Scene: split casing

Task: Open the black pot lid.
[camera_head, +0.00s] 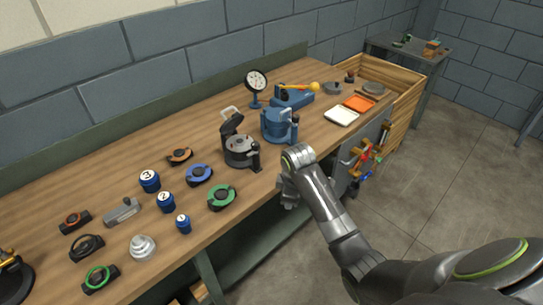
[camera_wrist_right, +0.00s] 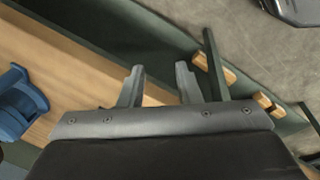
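The black pot (camera_head: 242,152) stands on the wooden bench near its front edge, left of the blue pot (camera_head: 279,126). Its black lid (camera_head: 231,124) is tilted up at the back of the pot, with a light handle on top. The pot's inside shows grey. My right gripper (camera_head: 287,192) is at the bench's front edge, right of and nearer than the black pot, apart from it. In the right wrist view its two fingers (camera_wrist_right: 158,80) are spread with nothing between them. My left gripper is out of view.
A dial gauge (camera_head: 256,83) stands behind the pots. Blue numbered weights (camera_head: 149,181) and several ring-shaped parts (camera_head: 221,197) lie to the left. White and orange trays (camera_head: 341,116) lie to the right. Tools hang on the bench's end (camera_head: 362,160).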

